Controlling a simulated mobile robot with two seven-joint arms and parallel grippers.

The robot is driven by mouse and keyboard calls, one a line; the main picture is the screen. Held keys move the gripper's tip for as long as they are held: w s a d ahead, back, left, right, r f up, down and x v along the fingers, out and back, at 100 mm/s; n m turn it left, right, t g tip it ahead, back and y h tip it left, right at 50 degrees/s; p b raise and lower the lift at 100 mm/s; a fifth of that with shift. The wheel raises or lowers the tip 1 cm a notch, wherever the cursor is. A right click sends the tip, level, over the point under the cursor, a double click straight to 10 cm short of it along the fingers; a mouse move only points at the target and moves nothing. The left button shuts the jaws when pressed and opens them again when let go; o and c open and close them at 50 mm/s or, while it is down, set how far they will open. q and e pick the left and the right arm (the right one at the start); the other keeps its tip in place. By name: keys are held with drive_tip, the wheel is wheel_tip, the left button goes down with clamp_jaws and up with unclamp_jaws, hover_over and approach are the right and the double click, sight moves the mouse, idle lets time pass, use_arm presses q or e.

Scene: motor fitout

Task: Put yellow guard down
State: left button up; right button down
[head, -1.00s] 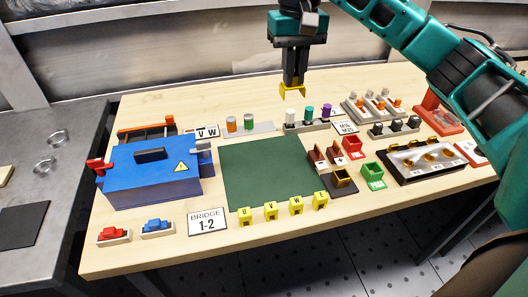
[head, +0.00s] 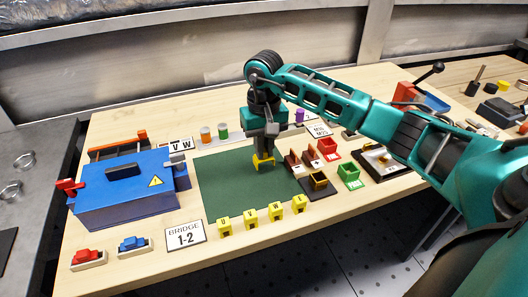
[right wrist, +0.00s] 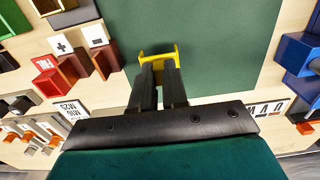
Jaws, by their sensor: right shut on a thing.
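My right gripper (head: 264,154) is shut on a yellow guard (head: 263,163) and points down over the right part of the green mat (head: 215,185). In the right wrist view the guard (right wrist: 158,55) sits between the two dark fingertips (right wrist: 160,68), with the green mat (right wrist: 225,35) behind it. I cannot tell whether the guard touches the mat. Several similar yellow guards marked with letters (head: 250,218) stand in a row along the mat's front edge. My left gripper does not show.
Brown blocks, a red bin (head: 328,148) and a green bin (head: 349,176) stand right of the mat. A blue box (head: 125,190) stands at its left. Most of the mat is clear.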

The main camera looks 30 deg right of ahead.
drive_tip(key=shift+f, duration=1)
drive_tip(key=shift+f+b, duration=0.25)
drive_tip(key=shift+b, duration=0.05)
drive_tip(key=c, duration=1.1)
unclamp_jaws()
drive_tip(key=shift+r, duration=0.1)
drive_tip(key=shift+c, duration=0.2)
wheel_tip(320, 180, up, 12)
drive_tip(key=shift+r, duration=0.2)
